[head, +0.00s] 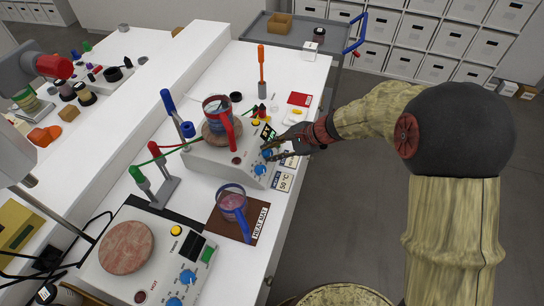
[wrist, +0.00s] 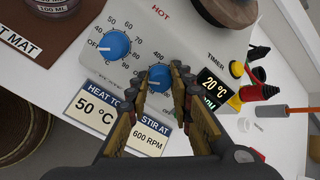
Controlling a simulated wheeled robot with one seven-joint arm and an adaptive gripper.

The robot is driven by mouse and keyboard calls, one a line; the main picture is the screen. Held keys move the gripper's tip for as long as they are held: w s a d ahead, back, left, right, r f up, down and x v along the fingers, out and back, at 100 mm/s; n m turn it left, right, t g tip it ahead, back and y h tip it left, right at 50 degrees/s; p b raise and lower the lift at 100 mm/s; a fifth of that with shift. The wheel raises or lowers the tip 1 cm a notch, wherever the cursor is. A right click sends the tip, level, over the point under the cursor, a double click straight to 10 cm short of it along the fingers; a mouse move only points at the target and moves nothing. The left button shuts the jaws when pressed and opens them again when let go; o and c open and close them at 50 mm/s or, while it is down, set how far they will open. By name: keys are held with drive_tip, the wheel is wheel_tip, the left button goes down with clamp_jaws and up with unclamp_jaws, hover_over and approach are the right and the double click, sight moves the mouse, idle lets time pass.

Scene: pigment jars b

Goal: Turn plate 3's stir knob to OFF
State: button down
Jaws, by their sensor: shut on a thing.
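My gripper (head: 270,150) reaches the front panel of the farther hot plate (head: 225,160) in the head view. In the wrist view my gripper (wrist: 165,78) has its two fingers closed around the sides of the right blue knob, the stir knob (wrist: 158,75). A pale pointer mark shows on the knob's left side, but its scale is mostly hidden by the fingers. The left blue knob (wrist: 114,45) stands free, with its pointer toward OFF. A small display (wrist: 214,86) reads 20 °C. I cannot make out a plate number.
Cards (wrist: 95,110) reading 50 °C and 600 RPM lie before the panel. A beaker (head: 217,110) with a red handle stands on this plate. Another beaker (head: 231,203) sits on the heat mat (head: 258,222). A nearer hot plate (head: 150,262) is bare.

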drive_tip(key=shift+n+b, duration=0.5)
drive_tip(key=shift+n, duration=0.1)
drive_tip(key=c, duration=1.6)
unclamp_jaws()
drive_tip(key=v, duration=1.2)
